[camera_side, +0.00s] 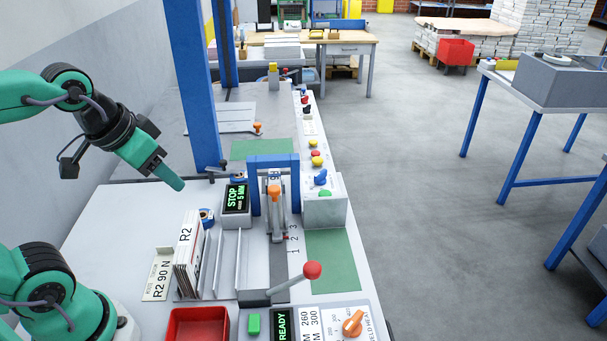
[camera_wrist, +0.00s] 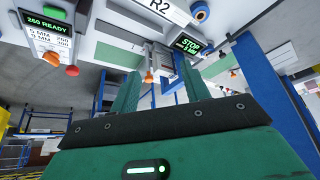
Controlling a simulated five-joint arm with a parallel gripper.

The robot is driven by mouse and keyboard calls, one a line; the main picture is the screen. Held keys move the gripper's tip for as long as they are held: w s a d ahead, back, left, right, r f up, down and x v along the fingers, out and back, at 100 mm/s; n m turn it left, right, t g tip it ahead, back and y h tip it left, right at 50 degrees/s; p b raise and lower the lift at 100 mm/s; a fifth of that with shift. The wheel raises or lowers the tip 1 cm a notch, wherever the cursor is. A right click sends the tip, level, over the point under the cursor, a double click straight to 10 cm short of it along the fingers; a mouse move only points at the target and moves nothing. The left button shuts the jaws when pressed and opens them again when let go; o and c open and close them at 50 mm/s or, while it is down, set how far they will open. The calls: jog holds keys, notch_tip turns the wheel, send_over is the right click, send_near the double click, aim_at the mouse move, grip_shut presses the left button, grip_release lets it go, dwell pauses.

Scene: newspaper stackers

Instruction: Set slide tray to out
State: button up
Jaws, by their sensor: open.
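A flat grey tray plate (camera_side: 222,118) with a small orange knob (camera_side: 257,127) lies on the bench at the back, beyond the blue post; I take it for the slide tray. I cannot tell how far out it sits. My gripper (camera_side: 172,178) hangs above the left side of the bench, nearer the camera than the tray and apart from everything. In the wrist view its two green fingers (camera_wrist: 158,88) stand apart with nothing held between them. An orange knob (camera_wrist: 148,77) shows between the fingers there; I cannot tell which part it belongs to.
A blue frame (camera_side: 273,162) with an orange-handled clamp (camera_side: 274,193) stands mid-bench beside a STOP display (camera_side: 236,198). A blue post (camera_side: 194,90) rises between my gripper and the tray. A red-knobbed lever (camera_side: 312,270), R2 cards (camera_side: 186,255) and a red bin (camera_side: 197,325) are nearer.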

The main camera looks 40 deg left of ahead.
jog(key=w+d+r+g, duration=0.1)
jog(key=w+d+g, duration=0.2)
jog(key=w, duration=0.7)
jog(key=g, duration=0.2)
send_over(274, 188)
jog(key=shift+f, duration=2)
jog(key=shift+f, duration=0.15)
jog(key=shift+f, duration=3.8)
grip_shut()
